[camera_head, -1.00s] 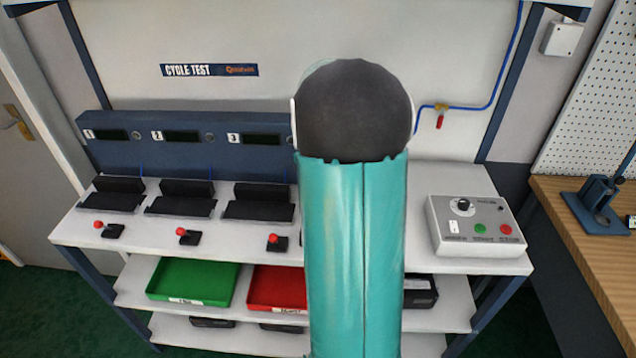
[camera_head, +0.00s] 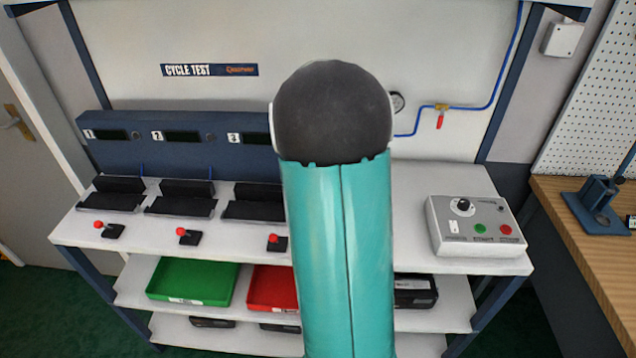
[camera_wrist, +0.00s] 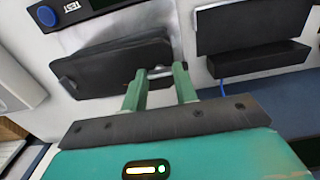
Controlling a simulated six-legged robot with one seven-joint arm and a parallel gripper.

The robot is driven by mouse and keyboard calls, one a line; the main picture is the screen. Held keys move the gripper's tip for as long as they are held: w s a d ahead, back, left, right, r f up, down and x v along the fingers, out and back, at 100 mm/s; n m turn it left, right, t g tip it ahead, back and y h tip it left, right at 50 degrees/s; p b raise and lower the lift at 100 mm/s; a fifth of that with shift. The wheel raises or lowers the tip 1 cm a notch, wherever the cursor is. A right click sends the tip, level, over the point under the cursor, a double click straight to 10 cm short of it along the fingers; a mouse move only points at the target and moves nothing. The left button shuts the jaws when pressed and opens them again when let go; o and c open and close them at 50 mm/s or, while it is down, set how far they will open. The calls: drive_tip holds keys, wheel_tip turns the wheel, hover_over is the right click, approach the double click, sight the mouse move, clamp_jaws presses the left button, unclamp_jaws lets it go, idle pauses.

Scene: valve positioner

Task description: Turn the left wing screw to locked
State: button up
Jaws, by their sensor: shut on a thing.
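My gripper (camera_wrist: 160,76) shows in the wrist view as two green fingers. They are shut on a small pale metal piece (camera_wrist: 161,71), which looks like a wing screw and is mostly hidden between the fingertips. It sits at the edge of a black block (camera_wrist: 115,68) on a white surface. I cannot tell from this view whether it is the left screw, or its angle. In the head view my teal arm hides my gripper and the part of the bench behind it.
The white bench (camera_head: 330,262) carries black cradles (camera_head: 180,205) with red-knobbed levers (camera_head: 183,233), and a grey control box (camera_head: 474,226) at right. A green tray (camera_head: 193,281) and a red tray (camera_head: 272,288) sit on the shelf below. A wooden table (camera_head: 590,255) stands at far right.

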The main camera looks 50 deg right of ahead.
idle(0.4)
drive_tip(key=o, duration=1)
wheel_tip(320, 180, up, 14)
drive_tip(key=shift+f, duration=0.1)
drive_tip(key=s+a+r+n+t, duration=0.1)
drive_tip(key=a+r+n, duration=0.1)
drive_tip(key=a, duration=0.8)
drive_tip(key=s+a+r+n+t, duration=0.1)
drive_tip(key=a+n+t, duration=0.15)
drive_tip(key=a, duration=0.65)
drive_tip(key=s+a+f+n, duration=0.1)
drive_tip(key=s+a+n, duration=0.1)
drive_tip(key=a, duration=0.3)
drive_tip(key=s+a+f+n+t, duration=0.1)
drive_tip(key=s+a+n, duration=0.1)
drive_tip(key=s+a, duration=0.2)
drive_tip(key=s+a+f+n+t, duration=0.1)
drive_tip(key=s+a+n, duration=0.1)
drive_tip(key=a, duration=0.4)
drive_tip(key=shift+s+f, duration=0.2)
drive_tip(key=shift+s, duration=0.3)
